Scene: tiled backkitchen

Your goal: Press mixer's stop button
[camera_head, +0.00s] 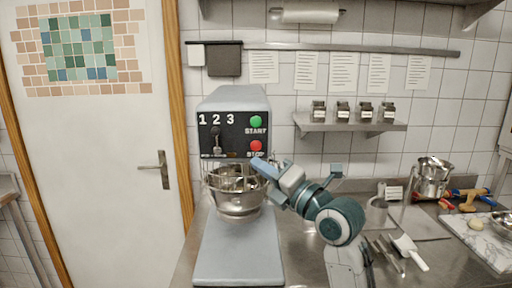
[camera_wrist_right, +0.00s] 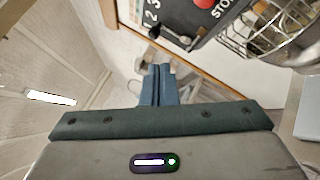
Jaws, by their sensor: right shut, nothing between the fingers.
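The mixer (camera_head: 233,98) is a grey machine with a black panel marked 1 2 3, a green START button (camera_head: 256,122) and a red STOP button (camera_head: 256,146). In the right wrist view the red STOP button (camera_wrist_right: 205,3) is cut by the top edge. My right gripper (camera_head: 257,163) is shut and empty. In the head view its tips appear just below the red button; I cannot tell whether they touch the mixer. In the right wrist view the shut fingers (camera_wrist_right: 158,72) point towards the panel's lower side. My left gripper is not in view.
A steel bowl (camera_head: 236,203) with a wire guard hangs on the mixer under the panel. A speed lever (camera_head: 217,143) sits left of the buttons. A wall shelf (camera_head: 350,126) with spice jars is to the right. The counter holds a scoop (camera_head: 410,251) and a marble board (camera_head: 480,236).

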